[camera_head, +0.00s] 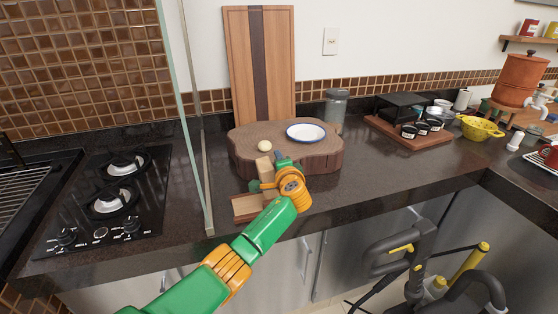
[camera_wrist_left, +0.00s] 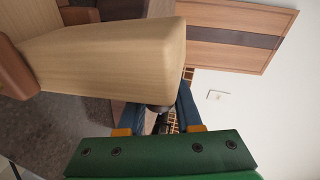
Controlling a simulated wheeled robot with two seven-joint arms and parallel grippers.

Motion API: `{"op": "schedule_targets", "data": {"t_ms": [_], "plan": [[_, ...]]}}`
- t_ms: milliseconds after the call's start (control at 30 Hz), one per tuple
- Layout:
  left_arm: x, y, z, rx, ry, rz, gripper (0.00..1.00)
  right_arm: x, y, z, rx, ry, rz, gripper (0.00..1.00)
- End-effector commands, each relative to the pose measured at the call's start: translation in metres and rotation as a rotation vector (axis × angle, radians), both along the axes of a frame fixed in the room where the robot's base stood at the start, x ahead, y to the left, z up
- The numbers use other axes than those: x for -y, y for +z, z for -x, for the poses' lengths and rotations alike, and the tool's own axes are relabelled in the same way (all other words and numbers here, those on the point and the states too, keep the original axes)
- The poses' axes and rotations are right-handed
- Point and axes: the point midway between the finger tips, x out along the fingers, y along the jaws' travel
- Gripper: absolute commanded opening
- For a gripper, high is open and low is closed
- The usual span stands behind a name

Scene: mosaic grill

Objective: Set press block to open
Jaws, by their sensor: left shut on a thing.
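The press has a light wooden block (camera_head: 265,170) standing tilted up above a low wooden base (camera_head: 246,207) at the counter's front edge, before the round wooden board. In the left wrist view the light block (camera_wrist_left: 100,60) fills the upper left, with a brown wooden part (camera_wrist_left: 12,70) at its left end. My left gripper (camera_head: 272,176) is at the block and shut on it. In the left wrist view my left gripper's dark blue fingers (camera_wrist_left: 160,112) are partly hidden behind the block, so the exact contact is not visible. My right gripper is not in view.
The round wooden board (camera_head: 240,160) behind the press carries a plate (camera_head: 306,132) and a small pale ball (camera_head: 264,146). A glass panel (camera_head: 185,110) and gas hob (camera_head: 105,200) are to the left. Dark counter (camera_head: 400,175) is clear to the right.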

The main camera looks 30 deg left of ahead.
Motion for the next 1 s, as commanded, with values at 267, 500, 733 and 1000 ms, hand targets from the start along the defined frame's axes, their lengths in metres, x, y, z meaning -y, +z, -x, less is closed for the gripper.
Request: {"op": "schedule_targets", "data": {"t_ms": [267, 500, 733, 1000], "plan": [[0.000, 0.001, 0.000, 0.001, -0.001, -0.001, 0.00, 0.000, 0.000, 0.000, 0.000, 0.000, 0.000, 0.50], [0.000, 0.000, 0.000, 0.000, -0.001, 0.000, 0.64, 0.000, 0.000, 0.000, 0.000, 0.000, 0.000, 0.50], [0.001, 0.000, 0.000, 0.000, -0.001, 0.000, 0.64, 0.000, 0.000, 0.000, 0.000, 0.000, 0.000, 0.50], [0.022, 0.008, 0.022, 0.002, -0.003, 0.002, 0.64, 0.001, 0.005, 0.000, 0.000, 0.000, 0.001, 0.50]]}}
